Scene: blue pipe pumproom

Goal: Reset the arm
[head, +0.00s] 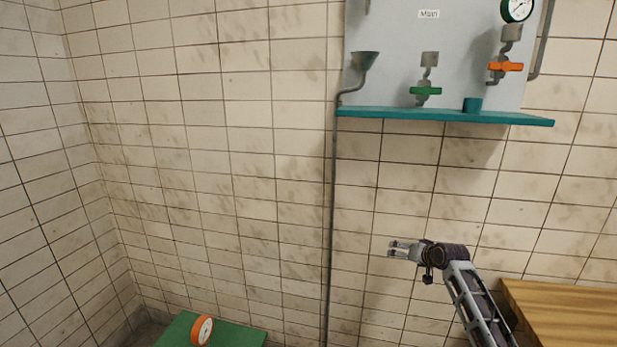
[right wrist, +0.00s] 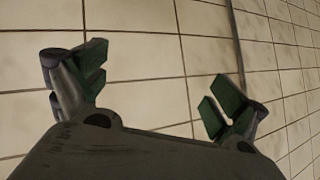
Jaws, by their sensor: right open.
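My right gripper (head: 392,249) is raised in front of the tiled wall, below the teal shelf, and points to the left in the head view. In the right wrist view its two fingers (right wrist: 155,92) are spread apart with green pads. Nothing is between them, only wall tiles behind. My right arm comes up from the lower right of the head view. My left gripper is not in the head view.
A wooden table (head: 570,312) stands lower right. An orange gauge (head: 202,330) sits on a green surface (head: 240,338).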

